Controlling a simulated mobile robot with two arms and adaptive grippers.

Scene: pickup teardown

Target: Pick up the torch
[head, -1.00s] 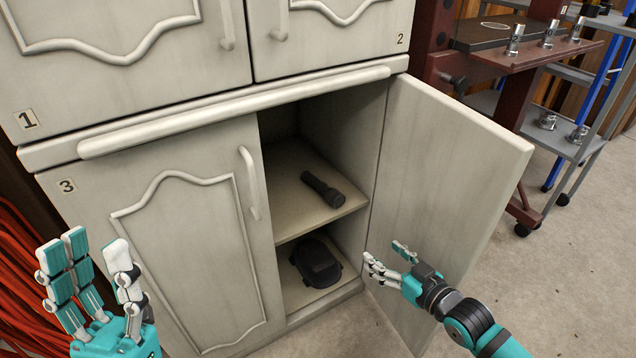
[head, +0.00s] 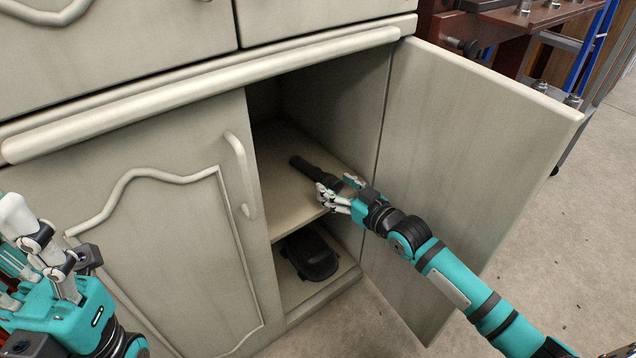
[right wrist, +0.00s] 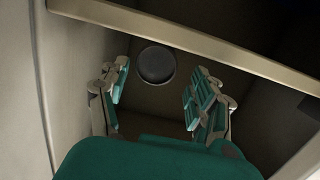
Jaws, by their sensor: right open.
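The torch (head: 312,170) is a black cylinder lying on the upper shelf (head: 280,205) inside the open cabinet. My right gripper (head: 338,190) is open at the shelf's front, by the torch's near end, and hides that end in the head view. In the right wrist view, a dark round face (right wrist: 156,65), which looks like the torch's end, shows between and beyond the spread fingers of the right gripper (right wrist: 160,95). I cannot tell whether they touch it. My left gripper (head: 40,265) is open and empty at the left edge, away from the torch.
The open cabinet door (head: 465,150) stands to the right of my right arm. A black rounded object (head: 311,256) lies on the compartment floor below the shelf. The closed left door has a handle (head: 240,175). Free floor lies at the right.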

